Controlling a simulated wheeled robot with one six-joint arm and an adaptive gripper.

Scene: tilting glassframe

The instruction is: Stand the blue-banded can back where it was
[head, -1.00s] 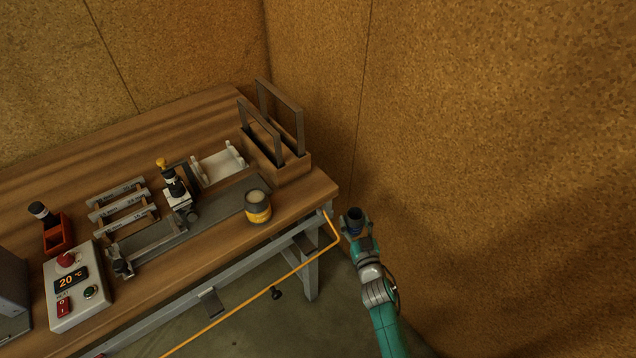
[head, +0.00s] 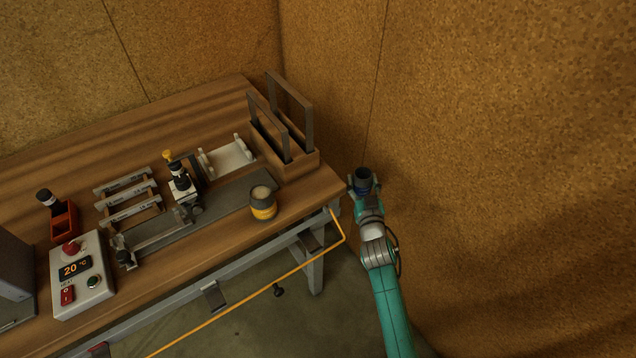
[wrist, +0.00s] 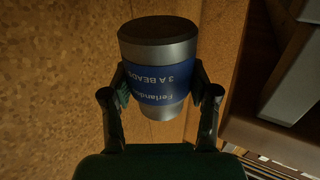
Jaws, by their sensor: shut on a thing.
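The blue-banded can (wrist: 160,82) is between the fingers of my gripper (wrist: 160,105) in the wrist view. It has a dark end, a grey metal body and a blue band with white lettering that appears upside down there. In the head view my gripper (head: 364,188) holds the can (head: 363,175) beyond the right end of the workbench (head: 318,190), beside the wall. The fingers are shut on its band. The can is clear of the bench top.
A yellow-banded can (head: 263,204) stands near the bench's front right.

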